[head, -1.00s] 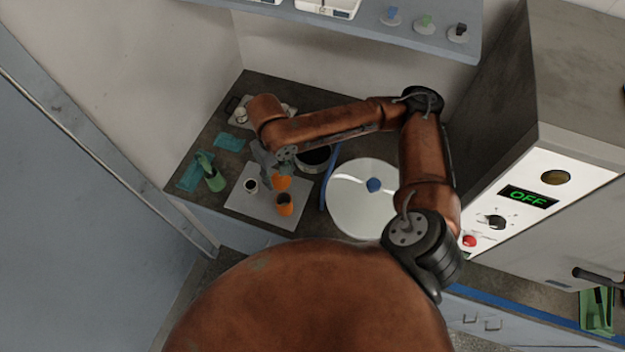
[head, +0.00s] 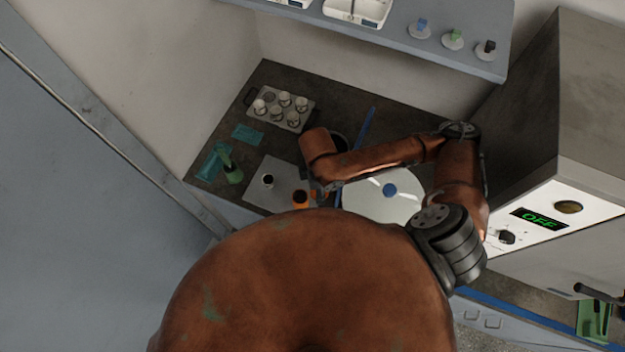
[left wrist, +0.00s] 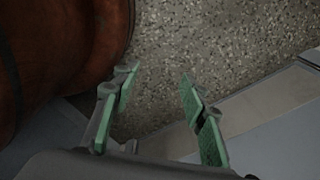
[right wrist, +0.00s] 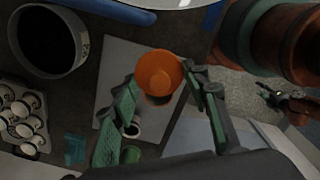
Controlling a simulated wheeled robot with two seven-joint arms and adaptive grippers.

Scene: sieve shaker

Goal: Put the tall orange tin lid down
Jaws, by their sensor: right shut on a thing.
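The tall orange tin lid (right wrist: 160,75) is a small orange cup shape between the fingers of my right gripper (right wrist: 165,98) in the right wrist view. That gripper is shut on it, and the lid hangs over the grey board (right wrist: 112,68). In the head view, an orange tin with a dark opening (head: 300,198) stands on the board, just left of my right gripper (head: 320,188). The lid cannot be made out clearly there. My left gripper (left wrist: 158,105) is open and empty above the speckled floor in its wrist view.
A small white cup (head: 267,181) stands on the board, with a green item (head: 233,174) to its left. A rack (head: 311,106) of several cups is behind.

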